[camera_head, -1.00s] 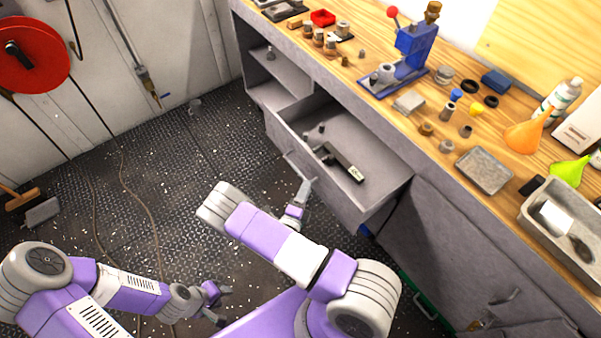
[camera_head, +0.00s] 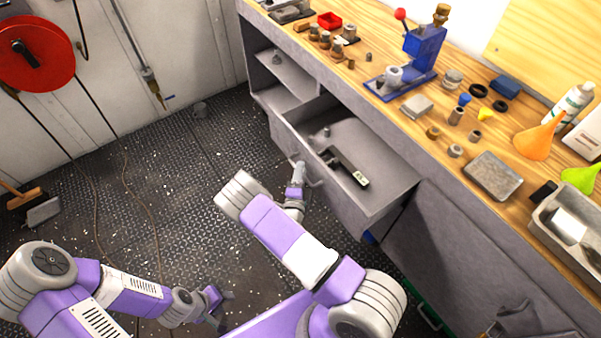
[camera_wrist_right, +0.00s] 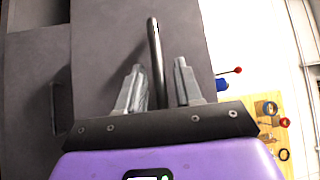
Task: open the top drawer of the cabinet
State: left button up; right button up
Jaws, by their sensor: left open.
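The cabinet's top drawer (camera_head: 380,205) stands pulled out beneath the workbench, with a dark block-like tool (camera_head: 347,167) and small metal parts inside. Its bar handle (camera_head: 315,183) is on the drawer front, and it also shows in the right wrist view (camera_wrist_right: 154,45). My right gripper (camera_head: 298,170) is at this handle. In the right wrist view its two fingers (camera_wrist_right: 160,80) are apart, with the bar running between them; I see small gaps beside the bar. My left gripper (camera_head: 226,306) is open and empty, low over the floor, away from the cabinet.
The wooden benchtop (camera_head: 455,185) holds a blue press (camera_head: 420,50), an orange funnel (camera_head: 540,138), a grey tray (camera_head: 493,175) and several small parts. An open shelf (camera_head: 285,75) lies left of the drawer. A red reel (camera_head: 35,50) hangs on the wall. The floor left of the drawer is mostly clear.

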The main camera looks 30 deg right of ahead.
grip_shut()
jog(key=a, duration=0.5)
jog(key=shift+s, duration=0.2)
grip_release()
jog(key=shift+d, duration=0.1)
